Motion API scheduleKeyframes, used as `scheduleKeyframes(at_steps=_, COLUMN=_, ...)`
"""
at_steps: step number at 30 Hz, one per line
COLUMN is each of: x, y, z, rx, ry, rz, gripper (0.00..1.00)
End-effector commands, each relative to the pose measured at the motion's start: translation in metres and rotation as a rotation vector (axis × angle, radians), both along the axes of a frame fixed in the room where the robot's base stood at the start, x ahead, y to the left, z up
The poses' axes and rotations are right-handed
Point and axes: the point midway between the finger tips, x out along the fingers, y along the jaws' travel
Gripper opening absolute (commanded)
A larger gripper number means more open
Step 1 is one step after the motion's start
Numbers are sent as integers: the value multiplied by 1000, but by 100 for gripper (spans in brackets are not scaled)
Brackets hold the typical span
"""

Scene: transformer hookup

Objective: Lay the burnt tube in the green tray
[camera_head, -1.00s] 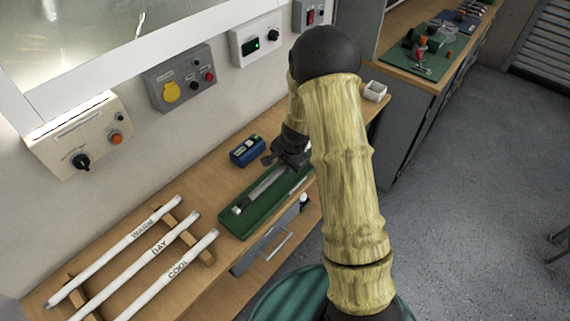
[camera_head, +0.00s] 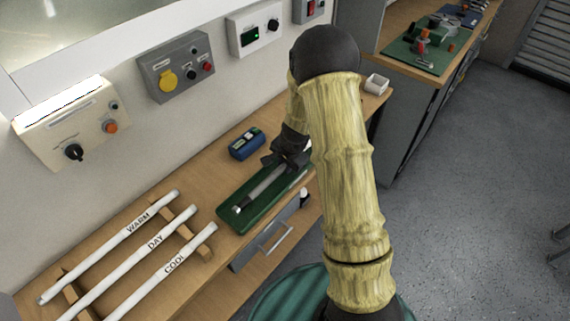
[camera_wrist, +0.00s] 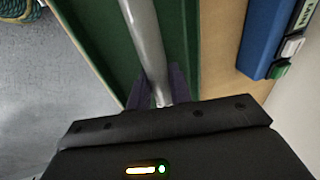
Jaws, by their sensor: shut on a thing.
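The burnt tube (camera_head: 259,189) is a short grey tube with a darkened end at its lower left. It also shows in the wrist view (camera_wrist: 146,45), running up from between my fingers. The green tray (camera_head: 240,222) lies on the wooden bench under the tube, and its green floor and rim show on both sides of the tube in the wrist view (camera_wrist: 180,30). My gripper (camera_head: 277,162) is over the tray's far end. In the wrist view my gripper (camera_wrist: 154,92) is shut on the tube. I cannot tell whether the tube touches the tray floor.
A blue meter (camera_head: 246,144) stands close behind the tray. Several white tubes, marked WARM (camera_head: 118,240), DAY (camera_head: 150,247) and COOL (camera_head: 172,262), lie on a wooden rack at left. Control boxes line the wall. A small white box (camera_head: 376,84) sits at the bench's far end.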

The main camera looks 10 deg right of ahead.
Motion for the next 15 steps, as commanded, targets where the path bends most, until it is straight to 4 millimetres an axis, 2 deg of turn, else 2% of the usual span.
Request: scheduleKeyframes(at_steps=15, x=-1, y=0, z=-11, rx=0, ry=4, rz=0, gripper=0)
